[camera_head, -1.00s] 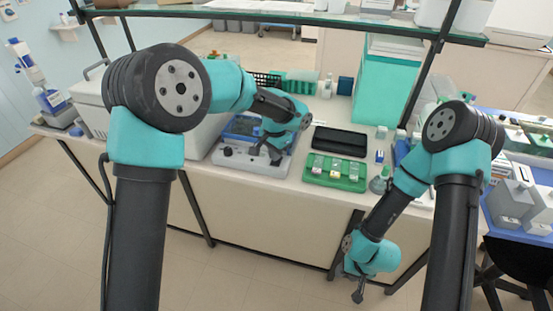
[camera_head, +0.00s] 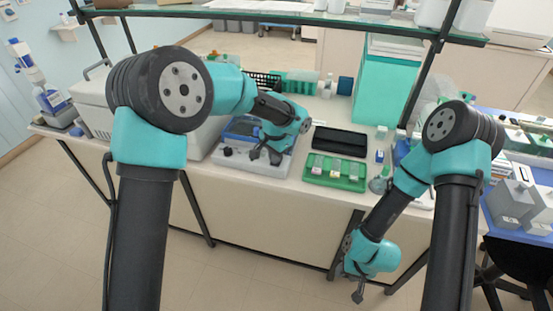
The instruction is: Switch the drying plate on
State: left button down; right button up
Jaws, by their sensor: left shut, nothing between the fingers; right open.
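The drying plate (camera_head: 225,161) is a light grey box with a blue top, standing on the bench left of the green tray. Dark knobs show on its front face, one of them a black knob (camera_head: 228,151) at the left. My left gripper (camera_head: 267,159) is shut and empty, low over the right part of the plate's front. My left arm hides much of the plate's top, and I cannot tell whether the gripper touches a control. My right gripper (camera_head: 357,297) hangs below the bench's front edge, open and away from the plate.
A green tray (camera_head: 349,184) with slides and a black tray (camera_head: 340,141) lie right of the plate. A small flask (camera_head: 379,185) stands beside the green tray. A large white box (camera_head: 95,92) is at the left. A glass shelf (camera_head: 290,15) spans above.

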pick_arm(q)
jog(key=shift+f, duration=0.25)
dwell(0.3)
jog(key=shift+r, duration=3.5)
